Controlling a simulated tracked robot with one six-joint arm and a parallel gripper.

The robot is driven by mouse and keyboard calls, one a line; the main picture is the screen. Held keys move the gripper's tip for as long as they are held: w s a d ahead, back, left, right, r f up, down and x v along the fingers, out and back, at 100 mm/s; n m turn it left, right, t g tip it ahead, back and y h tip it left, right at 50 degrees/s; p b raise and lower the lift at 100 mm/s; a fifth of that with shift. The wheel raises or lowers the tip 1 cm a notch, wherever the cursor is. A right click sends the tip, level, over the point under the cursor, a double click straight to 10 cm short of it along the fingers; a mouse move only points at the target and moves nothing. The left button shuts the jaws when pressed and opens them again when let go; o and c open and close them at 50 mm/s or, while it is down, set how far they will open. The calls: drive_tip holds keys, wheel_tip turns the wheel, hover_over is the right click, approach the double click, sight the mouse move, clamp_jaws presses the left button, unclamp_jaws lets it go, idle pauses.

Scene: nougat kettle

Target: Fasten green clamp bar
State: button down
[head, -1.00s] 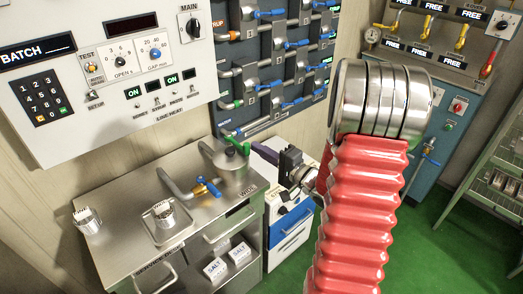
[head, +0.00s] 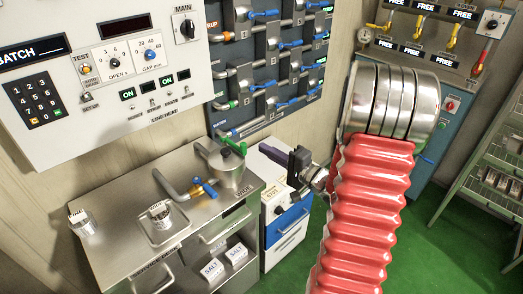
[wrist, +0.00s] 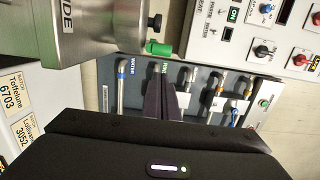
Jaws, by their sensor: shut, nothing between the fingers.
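In the wrist view the bar's green end (wrist: 158,48) shows beside a dark knob, at the vessel's edge. My gripper (head: 295,158) is to the right of the bar, clear of it, with a gap between them. Its dark fingers (wrist: 162,98) are together and hold nothing. In the wrist view the bar's end is just beyond the fingertips. Whether the bar is seated tight cannot be told.
A blue-handled valve (head: 204,188) and pipe sit left of the vessel on the counter (head: 205,225). A control panel (head: 100,75) and a pipe rack (head: 270,60) are on the wall behind. A blue and white drawer unit (head: 288,222) stands below my gripper.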

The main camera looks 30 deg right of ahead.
drive_tip(key=s+a, duration=0.5)
drive_tip(key=s, duration=0.2)
drive_tip(key=shift+a, duration=0.25)
drive_tip(key=shift+m, duration=0.3)
